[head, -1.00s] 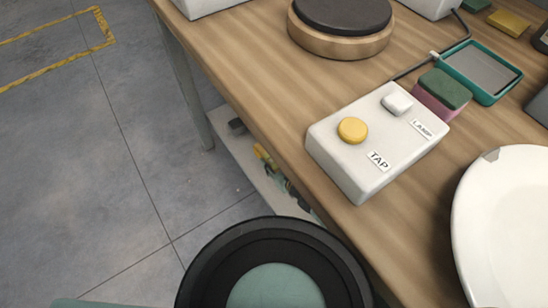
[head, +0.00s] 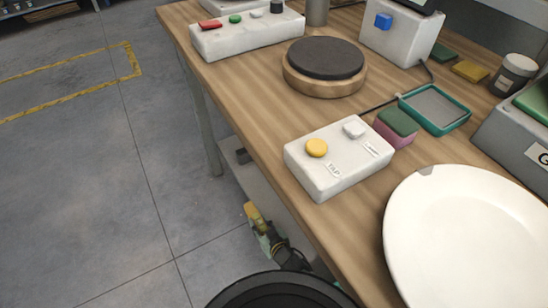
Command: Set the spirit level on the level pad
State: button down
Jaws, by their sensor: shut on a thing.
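My gripper (head: 266,238) shows small and partly hidden beside the table's front edge, low in the head view. It is shut on a small yellow thing, which looks like the spirit level (head: 254,214), held below the tabletop's height in the picture, over the lower shelf area. Its vial and exact tilt are too small to tell. No pad is marked as the level pad. A dark round pad on a wooden disc (head: 325,60) and a teal-rimmed grey tray (head: 435,106) stand on the table, both bare.
A white box with a yellow button and labels (head: 335,160) stands near the table edge. A large white plate (head: 470,235) lies at right. A white switch panel (head: 245,38) and a white box with a blue button (head: 400,38) stand behind. Open floor lies left.

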jog(key=w+d+r+m+h, duration=0.1)
jog(key=w+d+r, duration=0.1)
jog(key=r, duration=0.4)
jog(key=w+d+r+m+t+h, duration=0.1)
jog(key=w+d+r, duration=0.2)
jog(key=r, duration=0.4)
jog(key=w+d+r+m+t+h, duration=0.1)
jog(key=w+d+r, duration=0.1)
jog(key=d+r, duration=0.2)
notch_tip(320, 180, up, 3)
jog(key=shift+w+f+m+h, duration=0.1)
jog(key=shift+w+m+h, duration=0.15)
jog(key=shift+m+h, duration=0.05)
jog(key=shift+d, duration=0.1)
jog(key=shift+s, duration=0.2)
